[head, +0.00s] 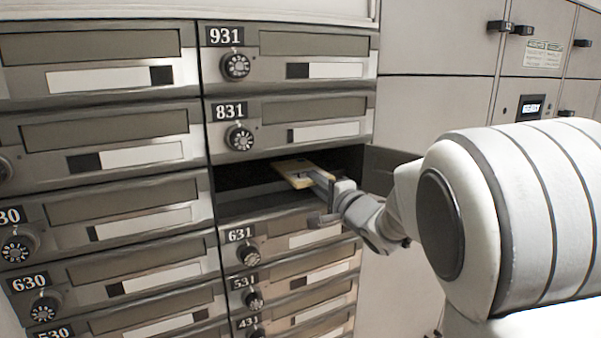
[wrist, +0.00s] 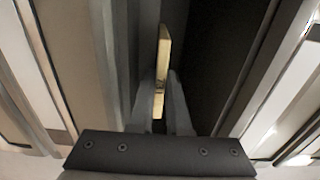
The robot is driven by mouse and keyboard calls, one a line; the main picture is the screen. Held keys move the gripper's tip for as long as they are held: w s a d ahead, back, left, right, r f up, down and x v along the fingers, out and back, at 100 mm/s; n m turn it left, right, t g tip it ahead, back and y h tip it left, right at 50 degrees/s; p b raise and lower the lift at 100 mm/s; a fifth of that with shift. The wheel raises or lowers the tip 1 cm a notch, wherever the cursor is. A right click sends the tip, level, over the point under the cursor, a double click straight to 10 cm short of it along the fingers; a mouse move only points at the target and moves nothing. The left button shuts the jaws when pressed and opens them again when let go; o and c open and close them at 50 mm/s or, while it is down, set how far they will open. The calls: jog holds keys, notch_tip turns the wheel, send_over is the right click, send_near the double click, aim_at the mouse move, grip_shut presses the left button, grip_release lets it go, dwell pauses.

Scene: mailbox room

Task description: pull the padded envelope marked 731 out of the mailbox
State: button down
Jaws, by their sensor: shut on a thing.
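The padded envelope (head: 293,173) is tan and lies in the mouth of the open mailbox (head: 240,205), between the boxes marked 831 and 631. My gripper (head: 325,188) reaches in from the right and is shut on the envelope's near end. In the wrist view the envelope (wrist: 162,65) shows as a thin upright strip between the two fingers of my gripper (wrist: 165,100). The rest of the envelope extends beyond the fingertips into the dark box.
The opened mailbox door (head: 388,165) stands out at the right of the opening, close to my wrist. Closed boxes with dials surround the opening, including 831 (head: 290,122) above and 631 (head: 300,240) below. Large plain lockers (head: 435,45) stand to the right.

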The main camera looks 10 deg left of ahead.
jog(key=shift+r, duration=0.15)
jog(key=shift+r+p, duration=0.2)
jog(key=shift+p, duration=0.15)
jog(key=p+v, duration=0.1)
jog(key=v, duration=1.8)
jog(key=shift+p, duration=0.3)
jog(key=shift+d, duration=0.15)
